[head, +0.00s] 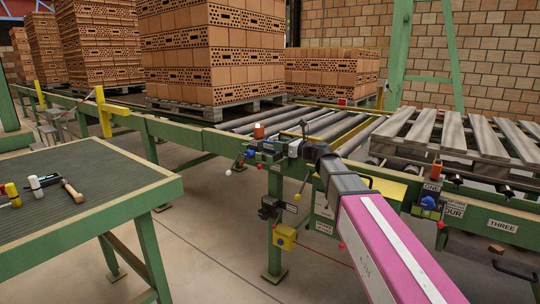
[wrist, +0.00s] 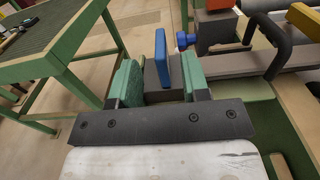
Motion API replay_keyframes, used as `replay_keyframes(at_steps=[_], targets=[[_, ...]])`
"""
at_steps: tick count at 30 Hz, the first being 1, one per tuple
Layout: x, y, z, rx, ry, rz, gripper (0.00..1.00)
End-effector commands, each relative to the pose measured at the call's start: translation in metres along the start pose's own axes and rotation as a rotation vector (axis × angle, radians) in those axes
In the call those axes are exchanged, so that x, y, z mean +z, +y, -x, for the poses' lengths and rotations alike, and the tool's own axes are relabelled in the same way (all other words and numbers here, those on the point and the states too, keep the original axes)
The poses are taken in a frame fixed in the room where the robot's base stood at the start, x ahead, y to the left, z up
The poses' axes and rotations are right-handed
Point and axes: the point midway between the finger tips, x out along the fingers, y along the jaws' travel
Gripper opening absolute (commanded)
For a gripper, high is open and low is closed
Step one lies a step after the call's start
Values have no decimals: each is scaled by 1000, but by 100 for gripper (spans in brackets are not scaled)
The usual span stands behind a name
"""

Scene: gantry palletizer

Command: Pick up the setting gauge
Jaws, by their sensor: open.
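No label in view names the setting gauge, so I cannot be sure which thing it is. In the wrist view a dark grey block (wrist: 154,72) with an upright blue plate (wrist: 162,55) lies between the two green-padded fingers of my gripper (wrist: 160,80). The fingers are apart, one on each side; a gap shows on the left, and contact on the right is hard to judge. The block's lower part is hidden by my gripper's dark crossbar. In the head view my gripper (head: 277,149) is at the conveyor's near rail, small and partly hidden by my wrist.
An orange-red piece (head: 258,131) and a blue knob (wrist: 184,40) are close by. A black bent handle (wrist: 279,45) stands to the right in the wrist view. A green table (head: 115,190) with a hammer (head: 72,190) is left. Brick stacks (head: 215,50) stand behind. Floor between is clear.

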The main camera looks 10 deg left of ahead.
Motion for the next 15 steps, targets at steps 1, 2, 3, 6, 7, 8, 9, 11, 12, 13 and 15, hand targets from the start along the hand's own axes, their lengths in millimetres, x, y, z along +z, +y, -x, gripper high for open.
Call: replay_keyframes(at_steps=[1,2,3,6,7,8,9,11,12,13,15], targets=[[0,-1,-6,1,0,1,43],[0,0,-8,1,1,1,43],[-1,0,-10,0,1,1,43],[-2,-1,-14,-1,1,1,43],[-3,-1,-17,-1,1,1,43],[-3,-1,-20,0,1,1,43],[-5,-1,-26,0,1,1,43],[-7,-1,-35,1,1,0,43],[-8,-1,-41,2,2,0,43],[-9,-1,-45,1,1,0,43],[-8,-2,-54,0,1,1,43]])
